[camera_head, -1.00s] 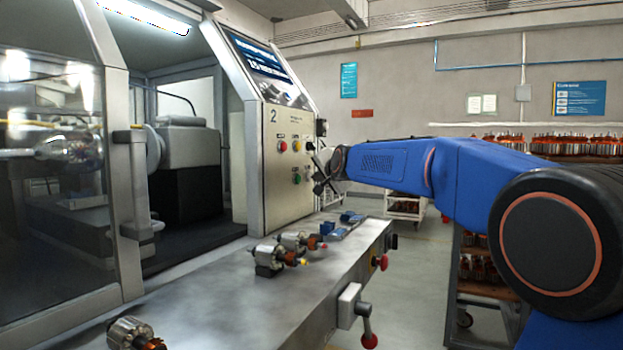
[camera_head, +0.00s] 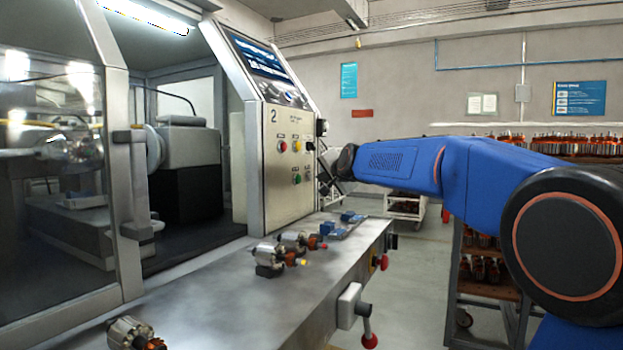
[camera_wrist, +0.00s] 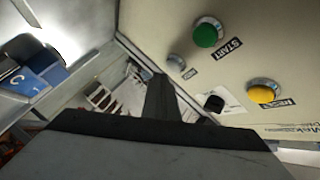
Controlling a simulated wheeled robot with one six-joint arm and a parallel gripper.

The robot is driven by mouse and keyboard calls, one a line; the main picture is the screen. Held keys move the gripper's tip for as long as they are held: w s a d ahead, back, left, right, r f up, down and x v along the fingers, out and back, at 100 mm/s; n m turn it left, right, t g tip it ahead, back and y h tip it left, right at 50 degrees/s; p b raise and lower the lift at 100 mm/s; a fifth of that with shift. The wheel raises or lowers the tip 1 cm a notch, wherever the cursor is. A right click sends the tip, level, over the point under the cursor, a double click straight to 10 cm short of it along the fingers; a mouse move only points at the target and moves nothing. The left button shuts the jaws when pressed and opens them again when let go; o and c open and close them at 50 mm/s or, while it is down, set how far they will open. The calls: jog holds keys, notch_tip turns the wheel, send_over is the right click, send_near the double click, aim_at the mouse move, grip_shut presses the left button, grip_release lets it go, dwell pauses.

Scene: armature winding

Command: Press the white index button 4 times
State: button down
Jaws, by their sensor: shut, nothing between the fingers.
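The pale white-grey button (camera_wrist: 175,62) shows in the wrist view beside the green START button (camera_wrist: 207,33). The small label next to it is too blurred to read. My gripper (camera_wrist: 159,80) is shut and empty, its dark tips just below and left of the pale button in that view. I cannot tell the exact gap, but no contact shows. In the head view my gripper (camera_head: 325,187) is at the right side of the control panel (camera_head: 288,205), low beside the button rows. The pale button is too small to make out clearly there.
The panel also carries a yellow RESET button (camera_wrist: 262,93), a black knob (camera_wrist: 214,103) and a red button (camera_head: 283,147). Below, the metal bench (camera_head: 225,300) holds armatures (camera_head: 268,258) and blue blocks (camera_head: 350,217). A parts rack (camera_head: 485,265) stands at the right.

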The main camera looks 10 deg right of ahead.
jog(key=shift+s+d, duration=0.75)
jog(key=shift+d, duration=0.3)
jog(key=shift+s+d, duration=0.75)
jog(key=shift+d, duration=0.25)
jog(key=shift+s, duration=0.1)
